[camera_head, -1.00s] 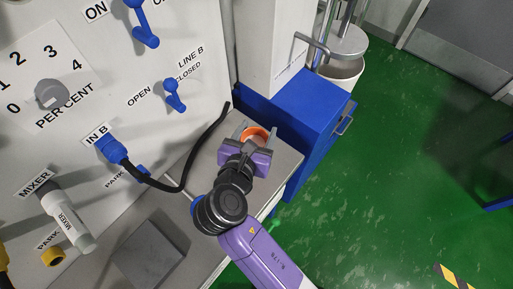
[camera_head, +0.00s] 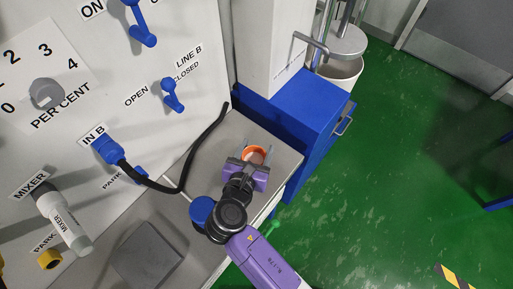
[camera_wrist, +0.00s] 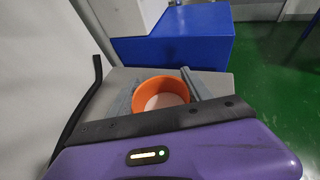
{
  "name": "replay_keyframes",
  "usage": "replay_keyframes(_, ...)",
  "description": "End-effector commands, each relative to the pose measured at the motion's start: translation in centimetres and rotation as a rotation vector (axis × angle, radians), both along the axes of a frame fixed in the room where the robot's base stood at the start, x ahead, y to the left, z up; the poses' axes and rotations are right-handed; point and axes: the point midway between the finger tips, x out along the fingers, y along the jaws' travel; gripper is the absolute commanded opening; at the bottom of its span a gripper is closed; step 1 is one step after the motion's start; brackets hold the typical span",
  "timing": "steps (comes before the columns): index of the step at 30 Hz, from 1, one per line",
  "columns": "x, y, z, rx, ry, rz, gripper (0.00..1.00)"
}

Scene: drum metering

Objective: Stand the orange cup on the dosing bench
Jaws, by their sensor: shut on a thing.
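The orange cup (camera_head: 257,151) is between the fingers of my gripper (camera_head: 254,153), over the grey top of the dosing bench (camera_head: 281,158). In the wrist view the cup (camera_wrist: 161,88) shows its open top and a pale inside. My gripper (camera_wrist: 160,92) is shut on it, with one grey finger on each side. The cup's lower part is hidden by the gripper body, so I cannot tell whether its base touches the bench top.
A black hose (camera_head: 187,171) runs from the blue IN B plug (camera_head: 108,149) along the panel, left of the gripper. A blue cabinet (camera_head: 305,104) stands behind the bench. A grey block (camera_head: 147,254) lies at the lower left. Bare bench top shows around the cup.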

Motion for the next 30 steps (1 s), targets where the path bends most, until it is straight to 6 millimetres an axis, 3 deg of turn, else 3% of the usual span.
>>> replay_keyframes(2,0.0,0.0,-0.2,0.0,0.0,0.0,0.07)
replay_keyframes(3,0.0,0.0,-0.2,0.0,0.0,0.0,0.6)
replay_keyframes(6,0.0,0.0,-0.2,0.0,0.0,0.0,0.8)
replay_keyframes(19,-0.4,0.1,0.2,-0.001,0.0,0.0,0.8)
replay_keyframes(30,-6.5,1.9,2.8,0.001,-0.001,0.003,0.8)
